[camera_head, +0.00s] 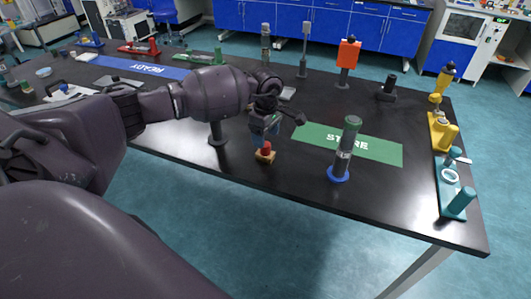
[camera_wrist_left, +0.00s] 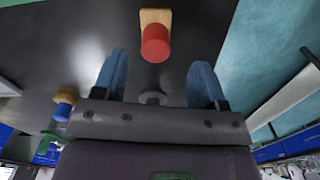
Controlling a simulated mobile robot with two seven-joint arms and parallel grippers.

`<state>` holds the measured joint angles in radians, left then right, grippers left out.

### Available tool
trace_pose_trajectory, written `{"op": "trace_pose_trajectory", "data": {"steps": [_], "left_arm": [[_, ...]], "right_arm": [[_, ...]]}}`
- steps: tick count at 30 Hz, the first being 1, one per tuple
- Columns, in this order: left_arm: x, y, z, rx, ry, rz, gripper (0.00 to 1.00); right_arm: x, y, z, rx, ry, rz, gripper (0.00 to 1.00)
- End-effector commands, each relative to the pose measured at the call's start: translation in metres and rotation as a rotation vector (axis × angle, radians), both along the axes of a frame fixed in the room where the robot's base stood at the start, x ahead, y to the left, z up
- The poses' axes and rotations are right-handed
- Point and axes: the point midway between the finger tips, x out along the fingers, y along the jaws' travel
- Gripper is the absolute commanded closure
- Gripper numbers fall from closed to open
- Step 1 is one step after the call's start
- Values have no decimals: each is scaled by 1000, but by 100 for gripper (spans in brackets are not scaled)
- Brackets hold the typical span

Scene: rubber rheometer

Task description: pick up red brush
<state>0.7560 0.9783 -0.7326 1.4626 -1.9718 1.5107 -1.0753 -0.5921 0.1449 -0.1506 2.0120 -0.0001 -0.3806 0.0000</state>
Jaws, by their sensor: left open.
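The red brush (camera_head: 265,150), with a red rounded handle and a tan block base, stands on the black table near its front edge. It also shows in the left wrist view (camera_wrist_left: 155,43), a little beyond the fingertips and roughly midway between them. My left gripper (camera_head: 262,137) is just above and beside it, partly covering the view of it. In the left wrist view its two blue fingers (camera_wrist_left: 158,62) are spread apart with nothing between them. The gripper looks apart from the brush. My right gripper is not in view.
A green STORE mat (camera_head: 385,150) lies to the right. A grey-green cylinder on a blue base (camera_head: 345,150) stands at its front edge. A dark stand (camera_head: 217,132) is left of the gripper. A blue-and-tan piece (camera_wrist_left: 65,102) shows in the left wrist view. Teal and yellow racks line the right edge.

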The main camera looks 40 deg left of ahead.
Motion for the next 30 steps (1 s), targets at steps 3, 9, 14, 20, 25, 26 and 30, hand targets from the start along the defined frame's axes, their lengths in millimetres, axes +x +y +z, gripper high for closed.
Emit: {"op": "trace_pose_trajectory", "data": {"steps": [3,9,14,20,25,26,30], "left_arm": [[0,0,-9,-1,0,2,35],[3,2,-34,-3,2,3,35],[3,3,-52,-2,2,1,35],[4,3,-57,0,-1,1,35],[4,3,-57,0,-1,1,39],[4,3,-57,0,-1,1,44],[4,3,-57,0,0,1,65]], "right_arm": [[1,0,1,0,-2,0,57],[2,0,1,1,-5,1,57],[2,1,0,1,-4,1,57],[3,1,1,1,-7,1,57],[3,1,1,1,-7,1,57],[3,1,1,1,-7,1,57],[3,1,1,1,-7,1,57]]}}
